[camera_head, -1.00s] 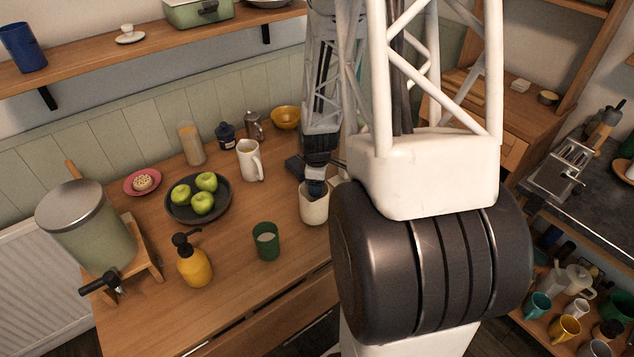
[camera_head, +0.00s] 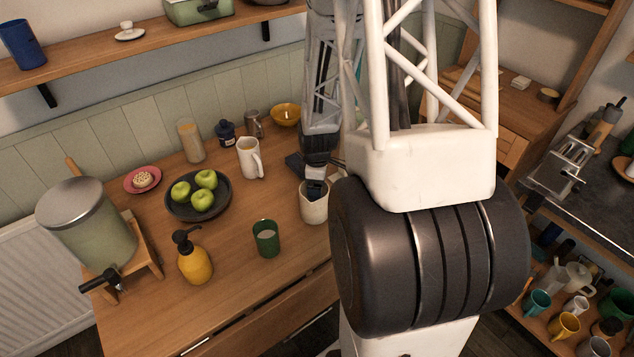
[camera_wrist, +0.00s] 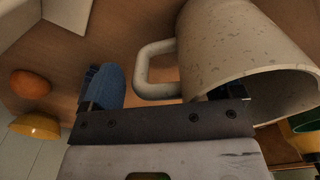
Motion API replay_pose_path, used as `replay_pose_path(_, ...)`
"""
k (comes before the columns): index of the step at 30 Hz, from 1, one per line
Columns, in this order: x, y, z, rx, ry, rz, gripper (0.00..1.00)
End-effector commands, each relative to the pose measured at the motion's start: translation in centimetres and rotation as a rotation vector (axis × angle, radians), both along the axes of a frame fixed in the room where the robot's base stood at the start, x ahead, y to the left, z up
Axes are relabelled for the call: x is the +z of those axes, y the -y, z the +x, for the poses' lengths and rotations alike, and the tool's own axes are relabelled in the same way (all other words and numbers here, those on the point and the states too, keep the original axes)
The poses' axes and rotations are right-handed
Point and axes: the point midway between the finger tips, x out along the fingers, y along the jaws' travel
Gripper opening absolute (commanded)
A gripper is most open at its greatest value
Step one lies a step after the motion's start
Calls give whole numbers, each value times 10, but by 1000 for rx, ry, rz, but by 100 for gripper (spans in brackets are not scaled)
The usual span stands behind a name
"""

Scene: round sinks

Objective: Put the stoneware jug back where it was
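The stoneware jug (camera_head: 314,206), cream with dark speckles, stands on the wooden table beside my arm, partly covered by my gripper (camera_head: 314,182). In the wrist view the jug (camera_wrist: 245,45) fills the upper right, with its mouth towards the lower right and its loop handle (camera_wrist: 146,70) towards the left. My gripper (camera_wrist: 165,92) is open. Its blue left finger stands clear of the handle, and the right finger is partly hidden by the jug. The handle lies between the fingers, with a visible gap on the left side.
A green cup (camera_head: 266,240) stands left of the jug. A white pitcher (camera_head: 248,158), a yellow bowl (camera_head: 285,114) and a dark bowl of green apples (camera_head: 184,212) are further back or left. A yellow soap bottle (camera_head: 195,263) stands near the front edge.

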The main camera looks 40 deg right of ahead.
Motion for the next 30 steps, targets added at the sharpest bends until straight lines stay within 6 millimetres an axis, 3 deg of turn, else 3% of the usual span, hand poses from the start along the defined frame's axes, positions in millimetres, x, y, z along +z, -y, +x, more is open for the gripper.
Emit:
replay_pose_path(14,6,0,0,0,0,0,85)
replay_pose_path(30,58,0,0,0,2,-1,85)
